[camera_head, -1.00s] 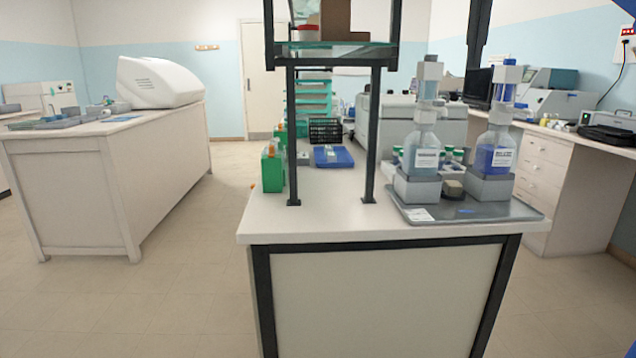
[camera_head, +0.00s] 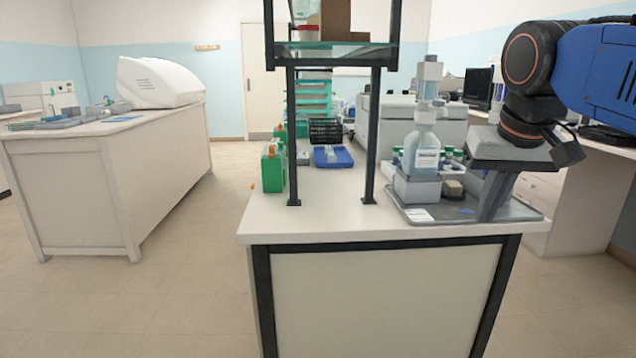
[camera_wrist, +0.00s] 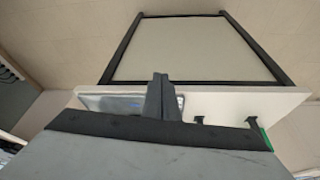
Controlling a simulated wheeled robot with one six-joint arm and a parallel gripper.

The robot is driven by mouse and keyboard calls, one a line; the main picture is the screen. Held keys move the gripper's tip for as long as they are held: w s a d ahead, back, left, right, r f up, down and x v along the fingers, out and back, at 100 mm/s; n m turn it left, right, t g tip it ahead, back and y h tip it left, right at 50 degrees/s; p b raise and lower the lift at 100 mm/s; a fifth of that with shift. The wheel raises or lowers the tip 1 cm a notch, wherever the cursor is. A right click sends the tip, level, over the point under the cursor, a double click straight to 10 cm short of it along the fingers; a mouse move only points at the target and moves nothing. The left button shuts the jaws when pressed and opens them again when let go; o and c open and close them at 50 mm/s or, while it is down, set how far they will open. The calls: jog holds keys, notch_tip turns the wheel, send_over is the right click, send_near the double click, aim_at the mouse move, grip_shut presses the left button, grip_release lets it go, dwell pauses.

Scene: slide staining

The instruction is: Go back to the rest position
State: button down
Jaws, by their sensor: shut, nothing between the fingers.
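My gripper (camera_head: 488,214) hangs at the right in the head view, with its fingers pointing down in front of the grey tray (camera_head: 430,216). The fingers are together with nothing between them. In the wrist view the shut fingers (camera_wrist: 160,80) stick up past the dark gripper body, over the tray (camera_wrist: 105,103) and the bench edge. Whether the fingertips touch the tray cannot be told. My gripper and forearm hide the right-hand dispenser bottle.
A dispenser bottle (camera_head: 424,152) stands on the tray, left of my gripper. The bench (camera_head: 320,228) carries a dark shelf frame (camera_head: 370,130), green bottles (camera_head: 272,168) and a blue tray (camera_head: 345,158). Open floor (camera_head: 190,290) lies left of the bench.

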jog(key=s+f, duration=0.6)
jog(key=f, duration=0.6)
jog(key=s+f+n, duration=0.1)
jog(key=s+f, duration=0.4)
jog(key=f, duration=0.8)
jog(key=shift+s+f+n+t+y, duration=0.2)
jog(key=shift+s+n+t+y, duration=0.1)
jog(key=shift+s, duration=0.05)
